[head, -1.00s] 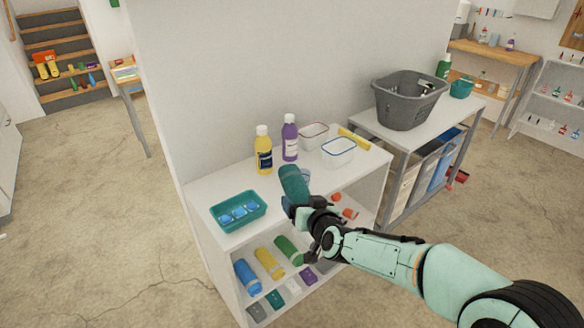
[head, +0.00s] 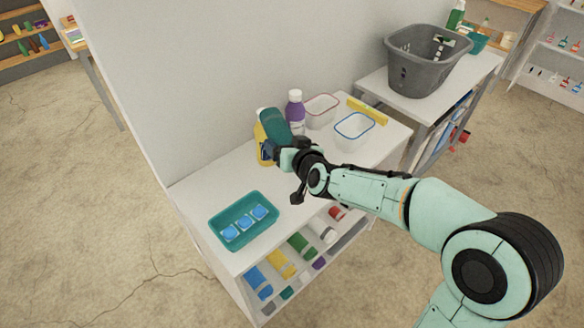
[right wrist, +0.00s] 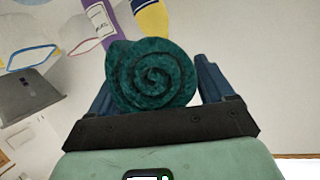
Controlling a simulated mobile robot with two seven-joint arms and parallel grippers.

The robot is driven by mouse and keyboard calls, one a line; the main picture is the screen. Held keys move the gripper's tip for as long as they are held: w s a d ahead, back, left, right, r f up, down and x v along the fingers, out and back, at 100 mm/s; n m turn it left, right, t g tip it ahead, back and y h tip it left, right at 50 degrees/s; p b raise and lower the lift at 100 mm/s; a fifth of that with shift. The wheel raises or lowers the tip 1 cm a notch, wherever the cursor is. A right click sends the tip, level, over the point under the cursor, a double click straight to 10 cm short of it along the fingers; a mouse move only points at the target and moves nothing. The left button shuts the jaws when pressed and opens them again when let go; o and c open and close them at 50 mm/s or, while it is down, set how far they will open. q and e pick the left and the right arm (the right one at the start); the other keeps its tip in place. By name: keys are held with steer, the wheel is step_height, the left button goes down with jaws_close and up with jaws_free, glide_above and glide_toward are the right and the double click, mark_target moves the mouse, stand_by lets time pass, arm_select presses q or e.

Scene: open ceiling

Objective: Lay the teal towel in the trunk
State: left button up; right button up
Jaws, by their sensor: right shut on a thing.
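The rolled teal towel (head: 273,127) is in my right gripper (head: 281,149), held up over the white shelf unit's top. In the right wrist view the towel (right wrist: 152,76) shows its spiral end between the two fingers (right wrist: 160,95). In the head view the towel hides part of a yellow bottle (head: 263,150) behind it. My left gripper is not in view. I see no trunk in these frames.
The white shelf top (head: 200,190) carries a teal tray with blue items (head: 262,206), a purple bottle (head: 295,112) and two clear containers, one blue-rimmed (head: 354,127). Rolled towels lie on the shelf below. A grey basket (head: 405,75) stands on the table at right.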

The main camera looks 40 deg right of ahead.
steer(key=f, duration=0.1)
steer(key=f+b, duration=0.1)
steer(key=f, duration=0.3)
steer(key=shift+s+a+f+b, duration=0.1)
steer(key=shift+s+f+b, duration=0.1)
steer(key=shift+s+b, duration=0.15)
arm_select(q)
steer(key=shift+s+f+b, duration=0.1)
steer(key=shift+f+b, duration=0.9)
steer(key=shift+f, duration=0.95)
arm_select(e)
steer(key=shift+w+f, duration=0.15)
steer(key=shift+f, duration=6.35)
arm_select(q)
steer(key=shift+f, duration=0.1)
arm_select(e)
steer(key=shift+f, duration=0.1)
steer(key=o, duration=1)
